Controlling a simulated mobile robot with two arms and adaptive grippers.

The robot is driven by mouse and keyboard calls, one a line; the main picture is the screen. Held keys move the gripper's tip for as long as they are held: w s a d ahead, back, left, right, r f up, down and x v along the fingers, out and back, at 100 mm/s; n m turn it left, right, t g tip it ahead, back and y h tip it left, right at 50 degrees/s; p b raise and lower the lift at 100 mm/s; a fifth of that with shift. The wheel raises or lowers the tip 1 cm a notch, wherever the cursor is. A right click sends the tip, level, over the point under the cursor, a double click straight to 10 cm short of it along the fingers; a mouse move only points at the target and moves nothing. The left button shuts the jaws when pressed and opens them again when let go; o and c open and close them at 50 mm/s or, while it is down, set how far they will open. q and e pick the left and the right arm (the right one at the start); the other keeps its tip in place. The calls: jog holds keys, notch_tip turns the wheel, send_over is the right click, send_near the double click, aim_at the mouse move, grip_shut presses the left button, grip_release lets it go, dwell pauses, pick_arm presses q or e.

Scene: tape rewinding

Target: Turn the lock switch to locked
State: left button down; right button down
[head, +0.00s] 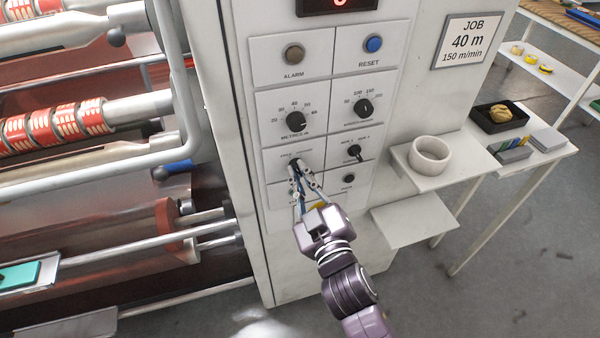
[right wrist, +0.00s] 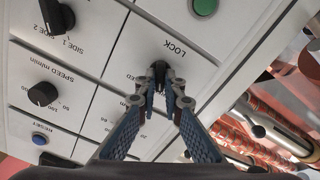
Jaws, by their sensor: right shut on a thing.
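The lock switch (head: 294,163) is a small black knob on the white control panel (head: 281,70), in the row below the dials. In the right wrist view, which shows the panel upside down, the lock switch (right wrist: 160,70) sits beside the printed word LOCK. My right gripper (head: 301,174) reaches up to it from below. Its fingertips (right wrist: 160,84) are closed on the knob, one on each side. The fingers hide part of the knob, so I cannot tell which way it points. My left gripper is not in view.
The metres dial (head: 295,120), speed dial (head: 363,107) and side switch (head: 354,151) are close by. A green button (right wrist: 205,6) is below the lock switch. Machine rollers (head: 60,125) stand left. A shelf with a white ring (head: 429,155) juts out right.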

jog(key=m+p, duration=0.3)
jog(key=m, duration=0.6)
jog(key=shift+d+r+p, duration=0.1)
jog(key=shift+d+p, duration=0.05)
jog(key=shift+p, duration=0.2)
jog(key=shift+m+p, duration=0.45)
jog(key=shift+m, duration=0.85)
jog(key=c, duration=2.1)
grip_release()
jog(key=v, duration=1.2)
